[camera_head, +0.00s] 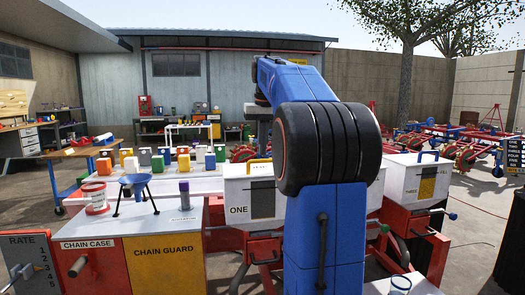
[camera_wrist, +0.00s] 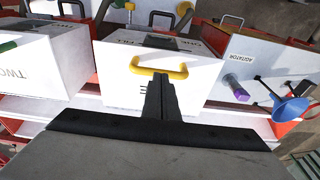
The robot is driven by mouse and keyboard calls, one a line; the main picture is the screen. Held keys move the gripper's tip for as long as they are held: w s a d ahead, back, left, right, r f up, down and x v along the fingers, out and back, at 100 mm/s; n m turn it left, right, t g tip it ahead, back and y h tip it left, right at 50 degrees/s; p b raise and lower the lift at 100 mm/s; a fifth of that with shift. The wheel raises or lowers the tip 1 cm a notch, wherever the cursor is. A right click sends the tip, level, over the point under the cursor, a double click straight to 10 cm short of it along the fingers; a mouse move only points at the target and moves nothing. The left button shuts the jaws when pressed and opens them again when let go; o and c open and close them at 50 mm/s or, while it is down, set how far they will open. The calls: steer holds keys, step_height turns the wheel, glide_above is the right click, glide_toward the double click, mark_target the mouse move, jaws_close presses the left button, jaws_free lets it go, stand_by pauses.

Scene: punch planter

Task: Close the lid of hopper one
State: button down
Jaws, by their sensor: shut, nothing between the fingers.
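Hopper one (camera_head: 236,197) is a white box with ONE on its front, left of my arm in the head view. Its lid has a yellow handle (camera_head: 259,160), which also shows in the wrist view (camera_wrist: 176,70). The lid appears to lie low across the box; I cannot tell whether it is fully seated. My gripper (camera_wrist: 160,80) is shut and empty. Its fingertips appear just in front of the yellow handle in the wrist view; contact is unclear. My arm hides the gripper in the head view.
Hopper two (camera_wrist: 38,65) stands beside hopper one in the wrist view. Hopper three (camera_head: 408,182), with a blue handle, is right of my arm.

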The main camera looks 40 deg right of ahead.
mark_target(263, 174)
steer(key=shift+f, duration=0.6)
steer(key=shift+s+a+f, duration=0.1)
steer(key=shift+s+f, duration=0.1)
steer(key=shift+f, duration=0.85)
step_height(263, 174, up, 15)
steer(key=s+a, duration=0.1)
steer(key=s, duration=0.1)
steer(key=shift+s+a, duration=0.15)
steer(key=shift+s, duration=0.05)
